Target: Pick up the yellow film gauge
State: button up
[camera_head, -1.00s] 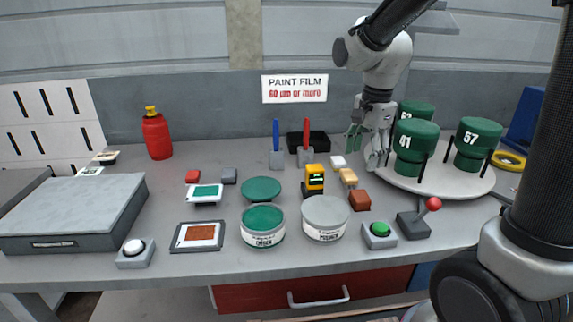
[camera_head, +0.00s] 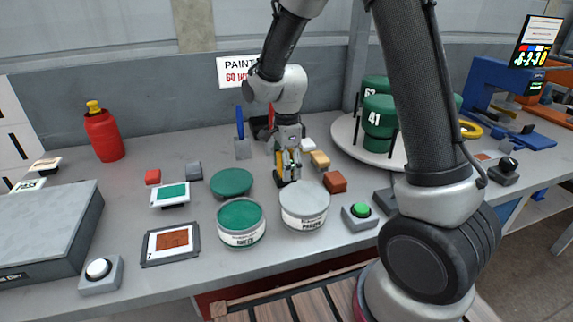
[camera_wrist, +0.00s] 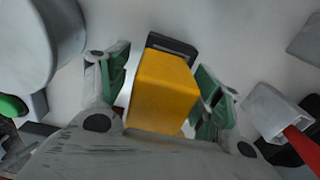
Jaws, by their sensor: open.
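The yellow film gauge (camera_head: 286,163) stands upright in its dark base on the grey table, behind the grey-lidded tin. My gripper (camera_head: 287,160) points down right over it and hides most of it in the head view. In the wrist view the gauge's yellow body (camera_wrist: 163,90) fills the space between the two green-padded fingers of my gripper (camera_wrist: 163,92). The fingers are open, one on each side, with a narrow gap left and a gap right. The gauge's display is not visible.
The grey-lidded tin (camera_head: 304,204) stands close in front, with the green tin (camera_head: 241,221) to its left. A red-handled tool (camera_wrist: 300,145) shows beside the fingers.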

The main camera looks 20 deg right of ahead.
jog(key=c, duration=1.1)
jog(key=shift+c, duration=0.2)
jog(key=shift+r, duration=0.15)
notch_tip(320, 180, up, 10)
jog(key=shift+f, duration=0.1)
jog(key=o, duration=0.5)
jog(key=c, duration=0.3)
jog(key=shift+d, duration=0.1)
jog(key=shift+c, duration=0.2)
